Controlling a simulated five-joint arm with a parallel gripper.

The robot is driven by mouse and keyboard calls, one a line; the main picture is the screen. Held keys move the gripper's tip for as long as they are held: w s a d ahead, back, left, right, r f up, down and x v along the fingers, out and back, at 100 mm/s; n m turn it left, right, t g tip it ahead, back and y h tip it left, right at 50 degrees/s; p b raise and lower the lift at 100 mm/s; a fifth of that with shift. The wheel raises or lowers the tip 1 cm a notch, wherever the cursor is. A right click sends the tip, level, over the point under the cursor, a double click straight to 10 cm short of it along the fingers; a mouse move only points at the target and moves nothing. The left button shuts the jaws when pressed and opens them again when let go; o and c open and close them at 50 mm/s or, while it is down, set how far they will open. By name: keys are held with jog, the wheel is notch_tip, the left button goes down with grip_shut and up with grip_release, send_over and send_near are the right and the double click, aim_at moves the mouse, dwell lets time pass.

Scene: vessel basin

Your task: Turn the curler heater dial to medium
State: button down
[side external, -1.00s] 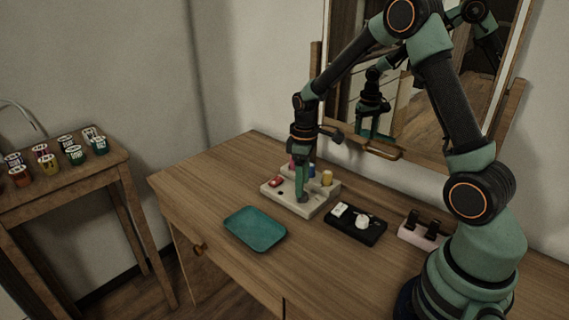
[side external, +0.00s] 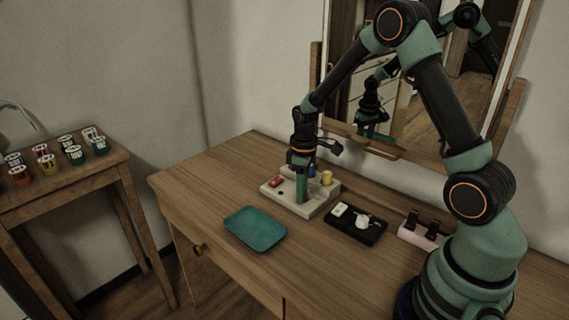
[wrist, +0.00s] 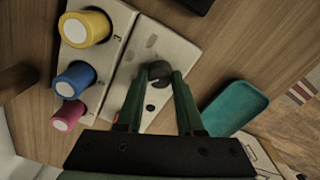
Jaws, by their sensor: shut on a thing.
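The curler heater (side external: 318,206) is a pale box on the wooden dresser, with pink, blue and yellow rollers standing at its back in the wrist view. Its dial, a small dark round knob (wrist: 159,70), is on the pale top panel in the wrist view. My gripper (wrist: 160,82) points down at the panel with its two green fingertips shut on the knob, one on each side. In the side view my gripper (side external: 302,198) hides the dial and the pink roller. The dial's pointer and setting marks are too small to read.
A teal tray (side external: 255,229) lies in front of the heater. A black tray (side external: 342,229) with small white items and a pink holder (side external: 420,235) stand to the right. A mirror (side external: 430,95) rises behind. The dresser's left end is clear.

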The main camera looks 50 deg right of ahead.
jog(key=shift+m, duration=0.3)
jog(key=m, duration=0.9)
dwell(0.5)
jog(key=c, duration=0.5)
grip_release()
jog(key=shift+c, duration=0.2)
jog(key=shift+r, duration=0.1)
